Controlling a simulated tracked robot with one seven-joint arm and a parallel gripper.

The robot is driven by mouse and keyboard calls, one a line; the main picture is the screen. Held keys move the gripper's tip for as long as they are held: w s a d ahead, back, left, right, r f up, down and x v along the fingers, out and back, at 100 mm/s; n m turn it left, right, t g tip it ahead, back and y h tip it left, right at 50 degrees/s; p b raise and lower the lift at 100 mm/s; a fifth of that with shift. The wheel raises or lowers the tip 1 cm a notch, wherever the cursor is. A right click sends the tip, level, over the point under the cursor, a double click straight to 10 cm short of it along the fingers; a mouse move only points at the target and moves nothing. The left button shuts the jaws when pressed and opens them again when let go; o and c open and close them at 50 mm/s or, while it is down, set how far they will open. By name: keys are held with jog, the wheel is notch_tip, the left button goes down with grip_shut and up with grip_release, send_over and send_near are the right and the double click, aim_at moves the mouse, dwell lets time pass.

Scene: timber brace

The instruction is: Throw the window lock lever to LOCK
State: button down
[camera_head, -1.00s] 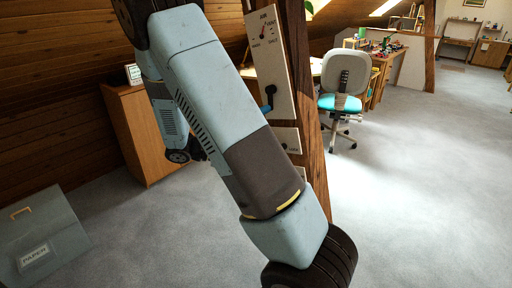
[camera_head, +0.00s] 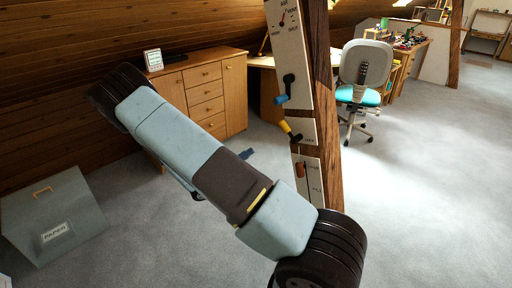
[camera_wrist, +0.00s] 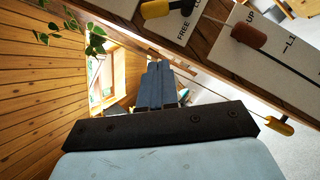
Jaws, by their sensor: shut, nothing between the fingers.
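In the head view, a yellow-handled lever (camera_head: 286,127) on a black pivot sits on a white plate on the timber post (camera_head: 323,110). Its handle points up and left. The wrist view shows a yellow handle (camera_wrist: 155,9) at the top edge, beside the word FREE and a cut-off word starting with L. I cannot tell exactly which mark it points to. My gripper (camera_wrist: 160,82) shows in the wrist view with its blue-grey fingers shut together and empty, apart from the levers. My arm hides the gripper in the head view.
A blue lever (camera_head: 281,99) is above, and a red-brown lever (camera_head: 300,169) below; the latter's plate reads UP in the wrist view (camera_wrist: 249,36). Another yellow handle (camera_wrist: 280,125) is at right.

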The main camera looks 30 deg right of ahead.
aim_at(290, 130)
jog(key=s+r+x, duration=0.2)
jog(key=x, duration=0.9)
jog(key=shift+r, duration=0.15)
